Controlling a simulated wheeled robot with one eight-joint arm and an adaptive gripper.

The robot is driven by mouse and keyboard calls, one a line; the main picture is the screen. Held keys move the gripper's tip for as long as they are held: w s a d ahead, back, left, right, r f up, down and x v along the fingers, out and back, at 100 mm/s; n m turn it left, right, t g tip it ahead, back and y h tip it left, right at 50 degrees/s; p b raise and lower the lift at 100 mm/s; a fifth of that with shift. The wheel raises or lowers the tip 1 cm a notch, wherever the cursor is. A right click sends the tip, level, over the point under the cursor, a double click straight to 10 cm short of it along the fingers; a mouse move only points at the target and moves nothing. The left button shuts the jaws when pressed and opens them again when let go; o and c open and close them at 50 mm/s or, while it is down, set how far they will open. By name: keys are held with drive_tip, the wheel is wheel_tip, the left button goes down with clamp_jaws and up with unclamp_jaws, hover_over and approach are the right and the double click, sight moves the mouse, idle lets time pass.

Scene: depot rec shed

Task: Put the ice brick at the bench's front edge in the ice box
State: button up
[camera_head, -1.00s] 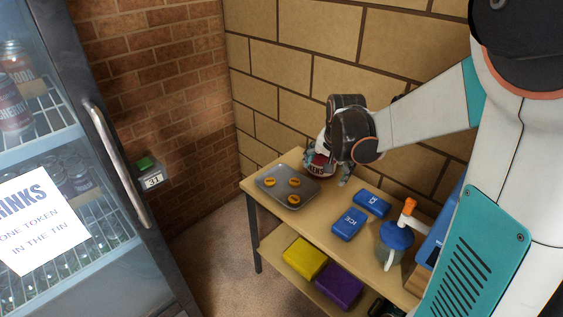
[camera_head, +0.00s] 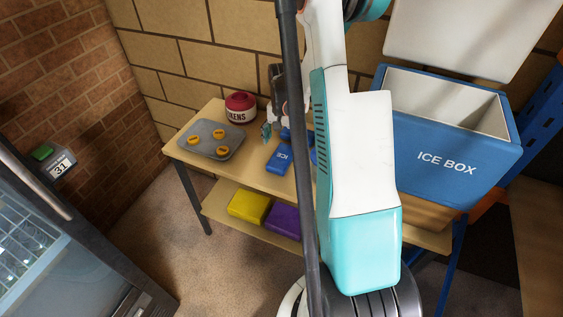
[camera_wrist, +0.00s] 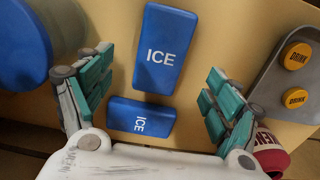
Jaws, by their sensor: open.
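The ice brick near the bench's front edge (camera_head: 279,158) is blue with white lettering and lies flat; in the wrist view it is the upper brick (camera_wrist: 165,45). A second blue ice brick (camera_wrist: 141,119) lies just behind it, towards the wall, partly hidden in the head view. My gripper (camera_head: 272,129) is open and empty above the bricks; in the wrist view its teal fingers (camera_wrist: 157,88) stand wide on either side of them. The blue ice box (camera_head: 447,165) is at the right, its white lid raised and its mouth open; its floor is hidden.
On the bench (camera_head: 250,172) are a grey tray (camera_head: 208,150) with orange tokens and a red-and-white jar (camera_head: 240,107). A blue-lidded jug (camera_wrist: 22,45) stands left in the wrist view. Yellow (camera_head: 249,206) and purple (camera_head: 284,220) blocks lie on the lower shelf. A fridge is at left.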

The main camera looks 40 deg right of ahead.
sight(282, 155)
drive_tip(key=shift+w+d+f+b, duration=0.1)
drive_tip(key=shift+f+b, duration=0.65)
drive_tip(key=shift+f, duration=0.9)
drive_tip(key=shift+w+f+b, duration=0.1)
drive_tip(key=shift+f+b, duration=0.65)
drive_tip(key=shift+f, duration=0.9)
drive_tip(key=c, duration=1.5)
drive_tip(key=shift+r, duration=0.2)
